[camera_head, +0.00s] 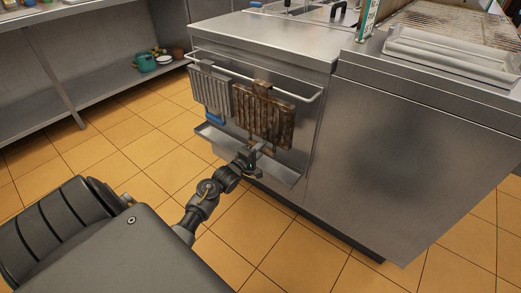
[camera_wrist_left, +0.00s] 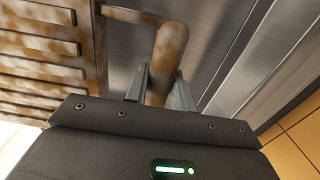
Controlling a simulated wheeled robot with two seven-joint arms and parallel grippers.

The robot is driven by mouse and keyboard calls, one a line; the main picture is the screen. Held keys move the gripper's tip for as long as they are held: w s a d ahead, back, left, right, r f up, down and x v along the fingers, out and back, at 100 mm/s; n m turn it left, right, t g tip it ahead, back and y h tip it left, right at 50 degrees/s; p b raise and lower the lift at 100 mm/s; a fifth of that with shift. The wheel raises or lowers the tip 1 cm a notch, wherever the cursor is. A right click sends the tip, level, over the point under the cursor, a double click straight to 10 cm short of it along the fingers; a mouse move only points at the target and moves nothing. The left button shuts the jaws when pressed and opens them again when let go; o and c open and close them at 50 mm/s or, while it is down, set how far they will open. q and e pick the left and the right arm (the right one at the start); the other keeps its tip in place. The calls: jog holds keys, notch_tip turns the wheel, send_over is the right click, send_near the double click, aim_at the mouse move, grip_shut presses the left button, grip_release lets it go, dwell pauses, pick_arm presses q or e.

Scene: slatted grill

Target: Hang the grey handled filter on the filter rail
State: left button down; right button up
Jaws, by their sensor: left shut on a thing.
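The grey handled filter (camera_head: 263,118) is a slatted panel stained rusty brown. It is upright in front of the cabinet, its top tab at the filter rail (camera_head: 300,97); I cannot tell whether the rail bears it. My left gripper (camera_head: 249,158) is below it, shut on its handle. In the left wrist view the two fingers (camera_wrist_left: 157,87) close on the mottled, rust-stained handle (camera_wrist_left: 171,48), with the filter's slats (camera_wrist_left: 40,62) at the left. My right gripper is not in view.
A grey slatted filter (camera_head: 210,92) with a blue handle (camera_head: 215,118) hangs to the left on the same rail. A metal drip tray (camera_head: 285,173) juts out below. The steel cabinet (camera_head: 390,150) stands to the right. Tiled floor is clear in front.

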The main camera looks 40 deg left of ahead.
pick_arm(q)
jog(key=shift+w, duration=0.4)
jog(key=shift+w, duration=0.5)
jog(key=shift+w+r, duration=0.1)
jog(key=shift+w, duration=0.35)
jog(key=shift+w+b, duration=0.4)
jog(key=shift+w, duration=0.25)
jog(key=shift+p, duration=0.3)
jog(key=shift+f, duration=0.6)
dwell(0.9)
jog(key=shift+f, duration=0.3)
